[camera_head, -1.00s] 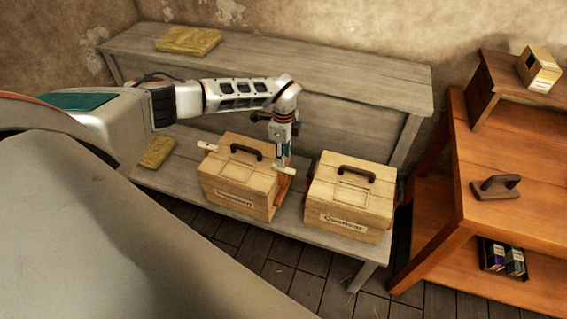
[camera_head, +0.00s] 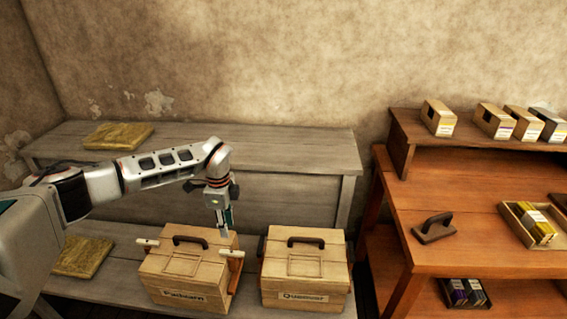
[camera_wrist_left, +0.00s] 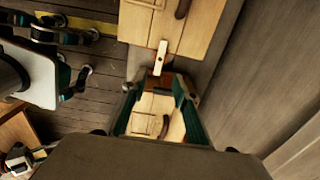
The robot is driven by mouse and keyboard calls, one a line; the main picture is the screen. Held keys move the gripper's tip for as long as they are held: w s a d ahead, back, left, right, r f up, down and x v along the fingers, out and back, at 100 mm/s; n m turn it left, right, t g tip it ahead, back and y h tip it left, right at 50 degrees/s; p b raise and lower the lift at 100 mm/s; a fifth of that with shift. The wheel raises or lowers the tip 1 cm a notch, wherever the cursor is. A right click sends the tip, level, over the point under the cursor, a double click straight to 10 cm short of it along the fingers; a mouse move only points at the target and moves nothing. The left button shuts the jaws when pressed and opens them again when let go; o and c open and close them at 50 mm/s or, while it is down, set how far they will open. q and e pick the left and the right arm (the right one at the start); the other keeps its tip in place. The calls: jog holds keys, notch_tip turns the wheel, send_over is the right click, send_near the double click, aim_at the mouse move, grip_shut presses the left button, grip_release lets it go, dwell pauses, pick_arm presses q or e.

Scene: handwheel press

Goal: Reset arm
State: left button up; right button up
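My left gripper (camera_head: 225,232) points down just above the right side of the left wooden box (camera_head: 184,270), close to that box's white-ended side handle (camera_head: 232,253). In the left wrist view its two green fingers (camera_wrist_left: 157,85) stand apart with nothing held between them. A white handle bar (camera_wrist_left: 161,57) lies just beyond the fingertips, against a box. The left box has a dark top handle and a front label that is hard to read. A second wooden box (camera_head: 305,275) stands to its right. My right gripper is not in the head view.
Both boxes stand on a grey bench (camera_head: 120,240) with a yellow bundle (camera_head: 84,257). Another bundle (camera_head: 118,136) lies on the upper shelf. At right, an orange table (camera_head: 470,220) carries a dark-handled block (camera_head: 434,229), a tray (camera_head: 530,225) and several small cartons.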

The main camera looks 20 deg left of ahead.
pick_arm(q)
jog(key=s+d+f+m+h, duration=0.2)
jog(key=s+d+h, duration=0.1)
jog(key=d, duration=0.6)
jog(key=s+d+f+m+g+h, duration=0.1)
jog(key=s+d+m+h, duration=0.15)
jog(key=d, duration=0.55)
jog(key=s+d+f+m+h, duration=0.1)
jog(key=s+d+f+h, duration=0.15)
jog(key=d, duration=0.65)
jog(key=s+d+r+n+t+h, duration=0.35)
jog(key=d+r+t+h, duration=0.5)
jog(key=d, duration=0.55)
jog(key=s+a+f+n+t+y, duration=0.1)
jog(key=a+f+n+t+y, duration=0.3)
jog(key=a, duration=0.3)
jog(key=a+f+n+t+y, duration=0.3)
jog(key=a+n+y, duration=0.2)
jog(key=a+n, duration=0.1)
jog(key=s+a+f+n+g+y, duration=0.3)
jog(key=s+a+f+g+y, duration=0.1)
jog(key=s+a+f, duration=0.7)
jog(key=s+f+y, duration=0.1)
jog(key=s, duration=0.1)
jog(key=shift+s+a+f, duration=0.3)
jog(key=shift+s, duration=0.05)
jog(key=shift+y, duration=0.25)
